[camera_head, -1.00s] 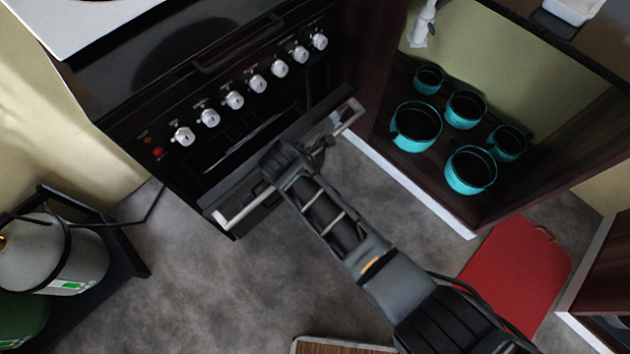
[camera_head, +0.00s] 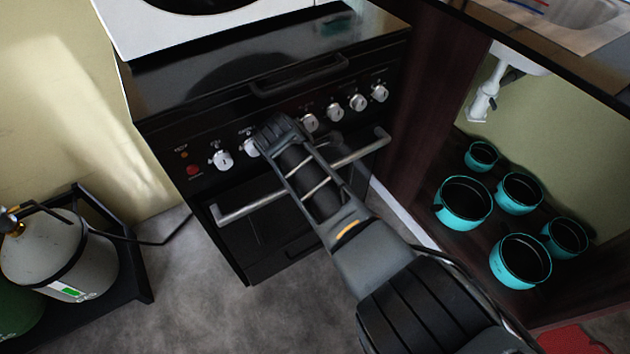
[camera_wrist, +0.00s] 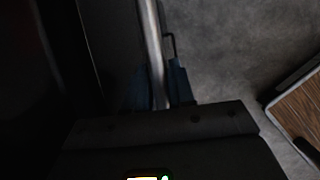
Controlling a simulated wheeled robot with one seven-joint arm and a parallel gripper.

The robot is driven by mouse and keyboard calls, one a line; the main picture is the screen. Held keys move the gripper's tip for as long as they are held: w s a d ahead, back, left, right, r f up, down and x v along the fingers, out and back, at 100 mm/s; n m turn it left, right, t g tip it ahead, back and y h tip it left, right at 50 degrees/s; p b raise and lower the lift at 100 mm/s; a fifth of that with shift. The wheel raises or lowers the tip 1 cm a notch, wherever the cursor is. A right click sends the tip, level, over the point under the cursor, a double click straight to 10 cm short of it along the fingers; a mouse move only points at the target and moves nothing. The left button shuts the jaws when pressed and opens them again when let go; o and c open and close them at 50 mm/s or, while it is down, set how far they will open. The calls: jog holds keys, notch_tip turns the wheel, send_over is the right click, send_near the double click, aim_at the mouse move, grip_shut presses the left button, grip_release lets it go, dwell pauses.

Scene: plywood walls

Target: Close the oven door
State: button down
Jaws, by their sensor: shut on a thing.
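The black oven (camera_head: 260,85) stands against the wall, with a row of white knobs along its front. Its oven door (camera_head: 262,232) is upright and looks about flush with the oven front; I cannot tell whether a small gap is left. The silver door handle (camera_head: 245,208) runs across the top of the door, and my arm covers its middle. My gripper (camera_wrist: 162,90) is shut on the handle bar in the wrist view, with a finger on each side. In the head view its fingertips are hidden behind my wrist.
A gas cylinder (camera_head: 45,250) on a black stand (camera_head: 125,280) is at the left. An open cabinet with several teal pots (camera_head: 462,203) and a white drain pipe (camera_head: 487,92) is at the right. Grey floor (camera_head: 200,310) in front of the oven is clear.

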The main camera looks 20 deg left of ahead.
jog(key=shift+w+a+r, duration=0.1)
jog(key=shift+w+a, duration=0.05)
jog(key=shift+a, duration=0.15)
jog(key=c, duration=1.1)
grip_release()
jog(key=shift+d, duration=0.15)
